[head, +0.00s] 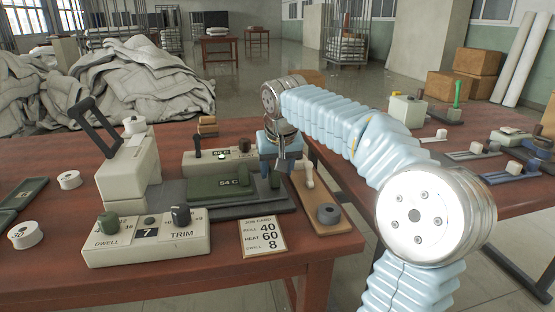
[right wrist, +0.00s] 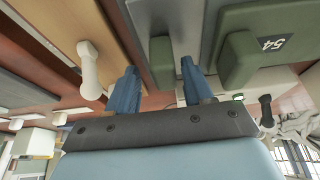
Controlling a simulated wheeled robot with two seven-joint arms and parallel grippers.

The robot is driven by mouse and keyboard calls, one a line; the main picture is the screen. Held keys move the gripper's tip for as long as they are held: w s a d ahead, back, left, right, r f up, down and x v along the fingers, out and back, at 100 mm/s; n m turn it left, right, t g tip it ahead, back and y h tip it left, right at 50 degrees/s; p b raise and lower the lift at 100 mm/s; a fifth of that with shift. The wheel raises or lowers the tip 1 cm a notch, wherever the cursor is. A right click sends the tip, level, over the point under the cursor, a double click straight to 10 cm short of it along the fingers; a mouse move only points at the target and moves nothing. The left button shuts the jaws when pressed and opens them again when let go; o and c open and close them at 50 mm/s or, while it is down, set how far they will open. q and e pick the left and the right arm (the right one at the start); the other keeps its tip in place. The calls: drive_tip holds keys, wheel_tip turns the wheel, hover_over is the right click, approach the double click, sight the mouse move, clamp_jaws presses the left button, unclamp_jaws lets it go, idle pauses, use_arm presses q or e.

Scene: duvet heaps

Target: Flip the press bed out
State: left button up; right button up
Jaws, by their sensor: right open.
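The press (head: 128,165) stands on the left table, a cream body with a dark lever raised at its top. Beside it a green bed (head: 212,190) marked 54 C lies on a dark grey base (head: 255,205). A small green block (head: 274,180) stands at the bed's right side. My right gripper (head: 282,162) points down above this block. In the right wrist view the two blue fingers of the right gripper (right wrist: 158,85) are apart, with the green block (right wrist: 161,60) beyond the gap between them. I cannot tell whether they touch it. My left gripper is out of view.
A cream control box (head: 147,238) with DWELL and TRIM knobs stands in front. A card (head: 264,237) lies beside it. A wooden board (head: 322,205) with a pale peg and dark disc lies right of the base. A display box (head: 217,160) stands behind. White duvets (head: 120,80) heap at the back.

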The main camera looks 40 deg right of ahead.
drive_tip(key=p+v, duration=0.2)
drive_tip(key=v, duration=1.1)
drive_tip(key=shift+r, duration=0.3)
drive_tip(key=shift+s, duration=0.15)
